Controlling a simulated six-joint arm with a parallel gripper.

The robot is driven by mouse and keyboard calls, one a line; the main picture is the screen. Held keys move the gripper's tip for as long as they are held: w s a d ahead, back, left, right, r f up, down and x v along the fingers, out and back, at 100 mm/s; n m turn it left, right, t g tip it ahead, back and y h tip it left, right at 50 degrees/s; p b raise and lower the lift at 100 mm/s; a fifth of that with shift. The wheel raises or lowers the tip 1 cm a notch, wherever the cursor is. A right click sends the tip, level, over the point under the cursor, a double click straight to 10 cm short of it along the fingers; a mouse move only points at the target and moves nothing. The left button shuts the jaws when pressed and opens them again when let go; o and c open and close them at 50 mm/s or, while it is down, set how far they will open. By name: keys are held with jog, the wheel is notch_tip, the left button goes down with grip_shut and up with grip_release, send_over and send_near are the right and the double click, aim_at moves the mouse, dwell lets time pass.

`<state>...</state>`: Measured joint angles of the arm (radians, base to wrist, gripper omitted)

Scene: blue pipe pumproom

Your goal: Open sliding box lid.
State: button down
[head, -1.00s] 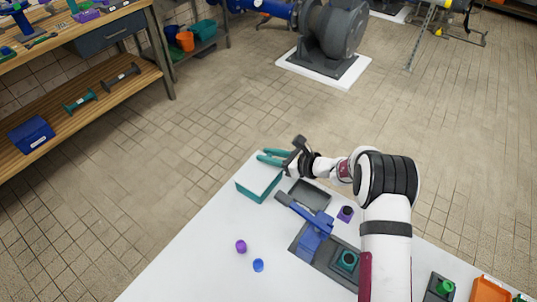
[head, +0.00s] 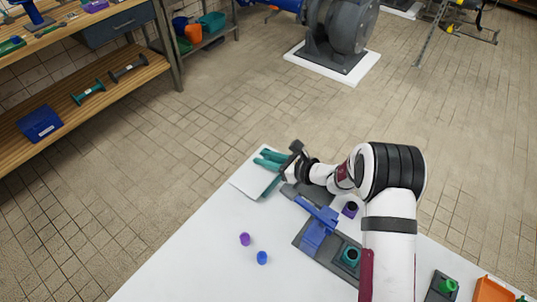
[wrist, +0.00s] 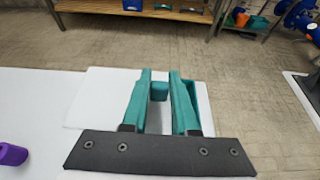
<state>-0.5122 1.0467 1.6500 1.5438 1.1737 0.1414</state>
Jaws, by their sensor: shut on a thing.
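My gripper (head: 262,158) has teal fingers. In the wrist view my gripper (wrist: 159,76) is shut on a small teal handle (wrist: 159,91) on the lid. Much of the box is hidden by the lid and fingers.
A dark grey tray (head: 312,194) and a blue clamp-like fixture (head: 318,232) stand close right of the box. An orange bin (head: 490,289) is at the right.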

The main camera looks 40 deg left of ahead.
jog(key=c, duration=0.7)
grip_release()
jog(key=v, duration=1.5)
jog(key=shift+d+r, duration=0.25)
jog(key=shift+d, duration=0.1)
